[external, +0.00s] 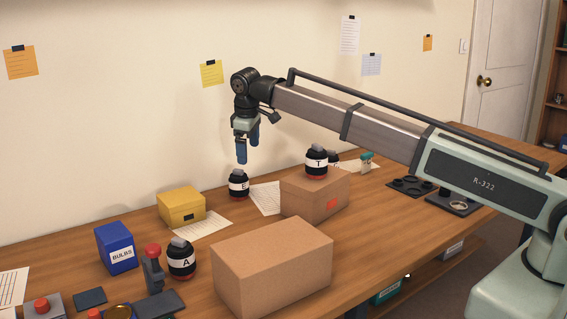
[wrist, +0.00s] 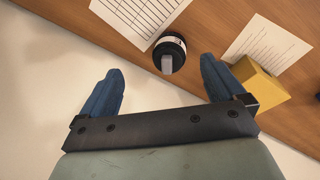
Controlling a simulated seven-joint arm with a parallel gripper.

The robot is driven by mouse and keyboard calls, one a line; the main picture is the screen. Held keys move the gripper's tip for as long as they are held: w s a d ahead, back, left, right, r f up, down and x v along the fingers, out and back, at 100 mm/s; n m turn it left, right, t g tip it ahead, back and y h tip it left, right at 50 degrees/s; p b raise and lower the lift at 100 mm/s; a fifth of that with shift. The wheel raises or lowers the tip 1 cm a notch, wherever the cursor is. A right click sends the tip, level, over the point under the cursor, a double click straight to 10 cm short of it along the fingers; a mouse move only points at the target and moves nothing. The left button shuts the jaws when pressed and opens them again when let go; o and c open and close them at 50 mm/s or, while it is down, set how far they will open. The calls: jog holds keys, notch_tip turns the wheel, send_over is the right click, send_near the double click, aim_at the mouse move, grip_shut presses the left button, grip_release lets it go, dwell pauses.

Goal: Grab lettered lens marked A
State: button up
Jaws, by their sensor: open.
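The lens marked A (external: 181,261) is a black cylinder with a white band and grey top. It stands upright on the wooden table, beside a grey stand with a red knob. My gripper (external: 247,150) has blue fingers and is open and empty. It hangs well above the table, over the lens marked E or B (external: 238,185), whose letter is hard to read. In the wrist view a black lens (wrist: 169,52) lies ahead, between the lines of my open fingers (wrist: 160,92). Lens A is not seen in the wrist view.
A lens marked T (external: 316,163) stands on a cardboard box (external: 330,194). A larger box (external: 272,268) stands right of lens A. A blue BULBS box (external: 115,248) and a yellow box (external: 181,206) stand nearby. Paper sheets lie between. The wall is behind.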

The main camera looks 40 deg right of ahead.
jog(key=s+a+n, duration=0.2)
jog(key=s+a, duration=0.3)
jog(key=a, duration=0.4)
jog(key=s+a+n, duration=0.2)
jog(key=s+a, duration=0.2)
jog(key=a, duration=0.5)
jog(key=r+n+g+y, duration=0.1)
jog(key=r+n+g, duration=0.1)
jog(key=n, duration=0.1)
send_over(179, 245)
jog(key=w, duration=0.1)
jog(key=shift+w+d+f, duration=0.15)
jog(key=shift+w+f, duration=0.05)
notch_tip(179, 245, down, 14)
jog(key=shift+s+r, duration=0.15)
jog(key=c, duration=1.6)
